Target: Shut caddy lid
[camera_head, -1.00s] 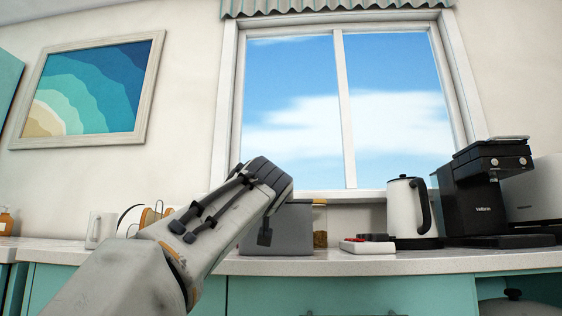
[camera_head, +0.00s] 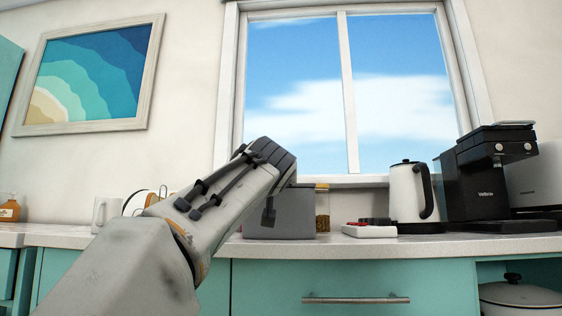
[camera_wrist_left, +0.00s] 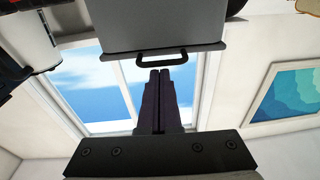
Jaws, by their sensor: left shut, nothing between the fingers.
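The grey caddy (camera_head: 298,212) stands on the counter below the window, partly hidden behind my left arm in the camera_head view. In the left wrist view, which is upside down, a flat grey panel of the caddy (camera_wrist_left: 150,22) fills the top middle. A black bar handle (camera_wrist_left: 161,57) sits at its edge. My left gripper (camera_wrist_left: 161,72) is shut and empty, its fingertips close to the handle. I cannot tell whether they touch it. How far the lid stands open cannot be told. My right gripper is not in view.
A jar (camera_head: 322,208) stands against the caddy's right side. To the right are a small white box (camera_head: 369,231), a kettle (camera_head: 407,195) and a black coffee machine (camera_head: 484,185). A white mug (camera_head: 105,212) and a plate rack (camera_head: 143,201) are on the left. A drawer handle (camera_head: 356,300) juts out below.

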